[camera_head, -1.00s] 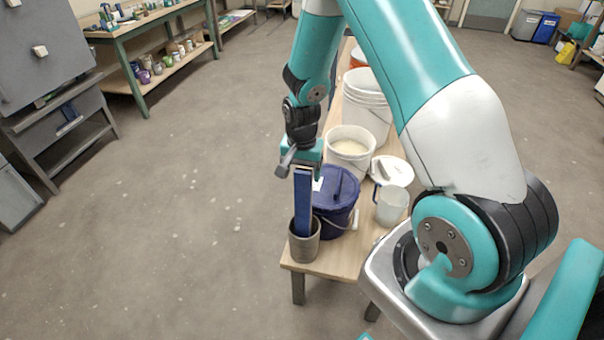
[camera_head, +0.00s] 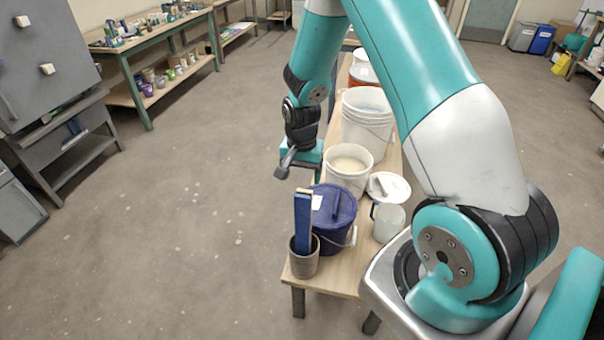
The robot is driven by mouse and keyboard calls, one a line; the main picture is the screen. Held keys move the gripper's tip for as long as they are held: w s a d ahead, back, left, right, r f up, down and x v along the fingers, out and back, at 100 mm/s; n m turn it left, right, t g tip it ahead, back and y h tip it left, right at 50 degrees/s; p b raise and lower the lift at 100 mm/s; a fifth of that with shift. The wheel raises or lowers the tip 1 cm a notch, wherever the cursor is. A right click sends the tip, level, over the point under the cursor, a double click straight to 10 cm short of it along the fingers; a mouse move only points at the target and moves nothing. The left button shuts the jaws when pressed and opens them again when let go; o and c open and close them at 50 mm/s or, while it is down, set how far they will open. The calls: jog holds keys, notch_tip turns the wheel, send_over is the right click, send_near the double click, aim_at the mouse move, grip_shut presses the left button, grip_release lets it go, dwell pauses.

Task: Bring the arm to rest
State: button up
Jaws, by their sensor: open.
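My gripper (camera_head: 288,167) hangs from my bent arm above the left edge of the wooden bench (camera_head: 335,278). It is open and I see nothing held in it. A blue bar-shaped tool (camera_head: 303,220) with a pale top end stands upright in a grey-brown cup (camera_head: 304,262) at the bench's near end. The gripper is above and a little left of the tool, apart from it. A dark blue lidded bucket (camera_head: 336,215) stands right behind the cup.
White buckets (camera_head: 366,128) line the bench behind, one holding pale glaze (camera_head: 348,165). A white lid (camera_head: 388,187) and a clear jug (camera_head: 388,222) stand to the right. A grey cabinet (camera_head: 45,55) and shelves stand at the left. The floor (camera_head: 190,190) left of the bench is clear.

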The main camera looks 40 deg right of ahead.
jog(key=shift+r, duration=0.55)
jog(key=s+a+r+n+y, duration=0.1)
jog(key=s+a+r+n, duration=0.1)
jog(key=a+r+n, duration=0.35)
jog(key=s+a+r+n+y, duration=0.1)
jog(key=s+a+r+n, duration=0.15)
jog(key=a+r, duration=0.5)
jog(key=s+a+r+n+y, duration=0.1)
jog(key=s+a+r+n, duration=0.3)
jog(key=s, duration=0.4)
jog(key=s+a+r+n+y, duration=0.1)
jog(key=s+a+r+n, duration=0.3)
jog(key=s, duration=0.5)
notch_tip(320, 180, up, 3)
jog(key=shift+s+a+f+n+b, duration=0.15)
jog(key=shift+a+n+b, duration=0.2)
jog(key=shift+n, duration=0.45)
